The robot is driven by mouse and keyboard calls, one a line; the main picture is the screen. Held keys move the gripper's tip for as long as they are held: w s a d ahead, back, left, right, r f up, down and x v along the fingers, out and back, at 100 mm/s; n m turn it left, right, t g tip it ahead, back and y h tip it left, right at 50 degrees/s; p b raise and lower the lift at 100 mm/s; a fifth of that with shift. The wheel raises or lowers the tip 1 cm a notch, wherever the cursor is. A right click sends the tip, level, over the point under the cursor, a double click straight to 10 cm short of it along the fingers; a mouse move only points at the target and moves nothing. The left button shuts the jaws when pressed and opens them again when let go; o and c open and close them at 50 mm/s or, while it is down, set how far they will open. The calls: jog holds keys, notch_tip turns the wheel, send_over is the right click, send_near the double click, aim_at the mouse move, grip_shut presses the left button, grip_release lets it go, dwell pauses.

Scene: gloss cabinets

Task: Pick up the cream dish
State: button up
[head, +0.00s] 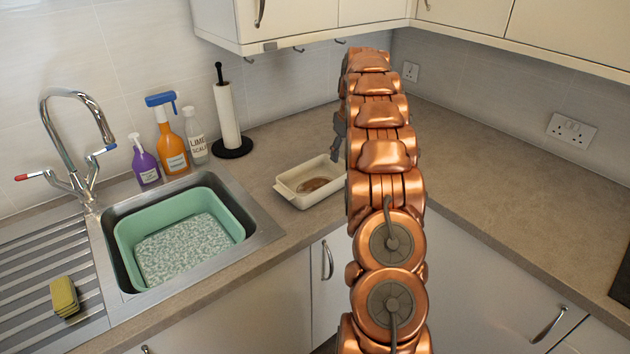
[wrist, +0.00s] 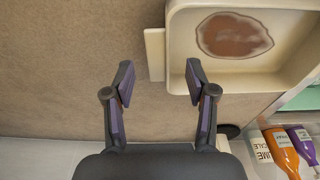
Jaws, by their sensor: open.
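The cream dish (head: 304,190) is a rectangular dish with a brown stain on its inner bottom. It sits on the countertop to the right of the sink, partly hidden behind my arm in the head view. In the wrist view the dish (wrist: 183,60) is at the upper right, with a flat handle tab on its left side. My gripper (wrist: 158,78) is open and empty, its fingertips on either side of the tab's lower end in the picture. Whether they are level with the tab or above it I cannot tell. In the head view my gripper (head: 339,138) is mostly hidden by my arm.
A paper towel holder (head: 228,117) stands behind the dish. Spray and cleaner bottles (head: 170,140) stand behind the sink, which holds a green basin (head: 122,232). Wall cabinets (head: 300,22) hang above. The countertop (head: 500,180) on the right is clear.

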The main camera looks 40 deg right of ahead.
aim_at(341, 161)
jog(key=shift+w+d+f+p, duration=0.1)
jog(key=shift+f+p, duration=0.1)
jog(key=shift+f, duration=0.45)
jog(key=shift+w+a+f+p, duration=0.15)
jog(key=shift+f+p, duration=0.1)
jog(key=shift+f, duration=0.35)
jog(key=shift+w+d+f+p, duration=0.1)
jog(key=shift+d+f+p, duration=0.1)
jog(key=shift+f, duration=0.45)
grip_shut()
